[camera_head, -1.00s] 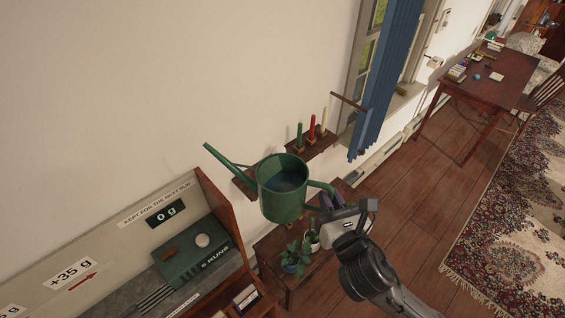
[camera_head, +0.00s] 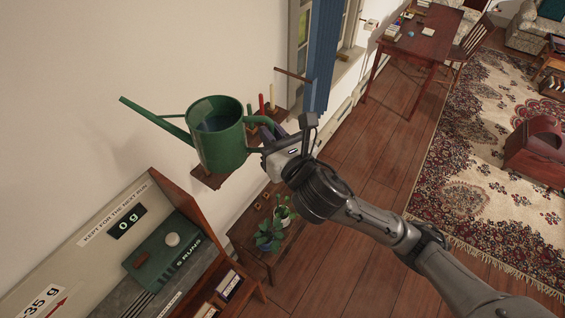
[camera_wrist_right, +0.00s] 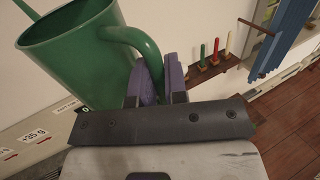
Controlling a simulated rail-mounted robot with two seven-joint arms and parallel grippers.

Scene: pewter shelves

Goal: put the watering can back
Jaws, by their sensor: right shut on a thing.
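The green watering can (camera_head: 222,142) is held in the air, roughly upright, its long spout pointing up and left. Some dark water shows inside it. My right gripper (camera_head: 272,137) is shut on the can's handle at its right side. In the right wrist view the can (camera_wrist_right: 75,58) fills the upper left, and the purple finger pads of the gripper (camera_wrist_right: 158,80) close around the handle. A small wall shelf (camera_head: 207,178) shows partly behind and below the can; the can hides much of it. My left gripper is not in view.
Candles stand on the wall shelf, and they show better in the right wrist view (camera_wrist_right: 215,52). Potted plants (camera_head: 270,232) sit on a low wooden table (camera_head: 240,228) below. A blue curtain (camera_head: 322,55) hangs right of the shelf.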

